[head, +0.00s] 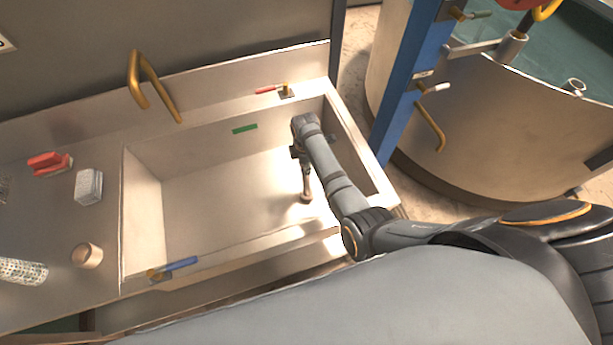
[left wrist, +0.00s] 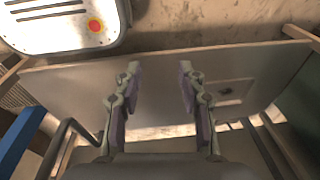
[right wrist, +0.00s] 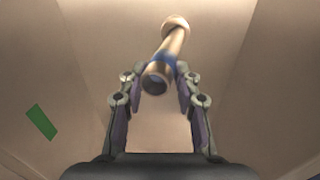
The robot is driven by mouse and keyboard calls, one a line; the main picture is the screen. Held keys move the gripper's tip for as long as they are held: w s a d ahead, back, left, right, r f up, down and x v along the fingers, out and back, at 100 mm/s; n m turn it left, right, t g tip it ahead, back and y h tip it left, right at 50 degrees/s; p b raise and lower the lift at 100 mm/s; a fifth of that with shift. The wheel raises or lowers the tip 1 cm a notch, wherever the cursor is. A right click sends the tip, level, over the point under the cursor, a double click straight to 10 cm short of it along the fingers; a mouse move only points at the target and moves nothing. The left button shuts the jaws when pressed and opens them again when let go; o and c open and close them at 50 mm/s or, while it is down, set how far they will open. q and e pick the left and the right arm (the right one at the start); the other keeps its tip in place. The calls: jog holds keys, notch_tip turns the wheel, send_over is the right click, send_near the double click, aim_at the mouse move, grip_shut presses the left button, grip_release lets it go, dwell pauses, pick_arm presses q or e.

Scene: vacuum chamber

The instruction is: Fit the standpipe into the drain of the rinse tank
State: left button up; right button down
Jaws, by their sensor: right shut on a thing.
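The rinse tank (head: 143,205) is a rectangular metal basin in the middle of the head view. My right arm reaches down into its right part. My right gripper (head: 302,157) is shut on the standpipe (head: 306,183), a tan tube whose wider lower end is at or close to the tank floor. In the right wrist view the standpipe (right wrist: 172,48) runs away from between the fingers (right wrist: 160,82), with a blue band near its open near end. I cannot make out the drain or tell whether the pipe sits in it. My left gripper (left wrist: 158,72) is open and empty.
A green mark (head: 245,129) is on the back wall. A brass spout (head: 150,85) stands behind. A red brush (head: 50,163) and grey block (head: 88,186) lie left.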

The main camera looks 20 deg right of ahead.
aim_at(306, 181)
jog(key=s+f, duration=0.2)
jog(key=s, duration=0.1)
jog(key=shift+a+f+g, duration=0.15)
jog(key=shift+f+g, duration=0.15)
jog(key=shift+g, duration=0.1)
jog(key=c, duration=1.4)
grip_release()
jog(key=o, duration=0.5)
jog(key=shift+w+d+f, duration=0.2)
jog(key=shift+f, duration=0.1)
jog(key=shift+w+d, duration=0.1)
jog(key=shift+w, duration=0.1)
jog(key=shift+c, duration=0.9)
jog(key=shift+w, duration=0.1)
jog(key=shift+r, duration=0.3)
jog(key=shift+r+p, duration=0.4)
jog(key=shift+p, duration=0.25)
pick_arm(q)
notch_tip(306, 181, up, 9)
jog(key=p, duration=0.8)
jog(key=shift+s+r+p, duration=0.2)
jog(key=shift+s+p, duration=0.15)
jog(key=shift+s, duration=0.05)
pick_arm(e)
notch_tip(306, 181, up, 11)
jog(key=shift+r, duration=0.15)
pick_arm(q)
jog(key=shift+d, duration=0.1)
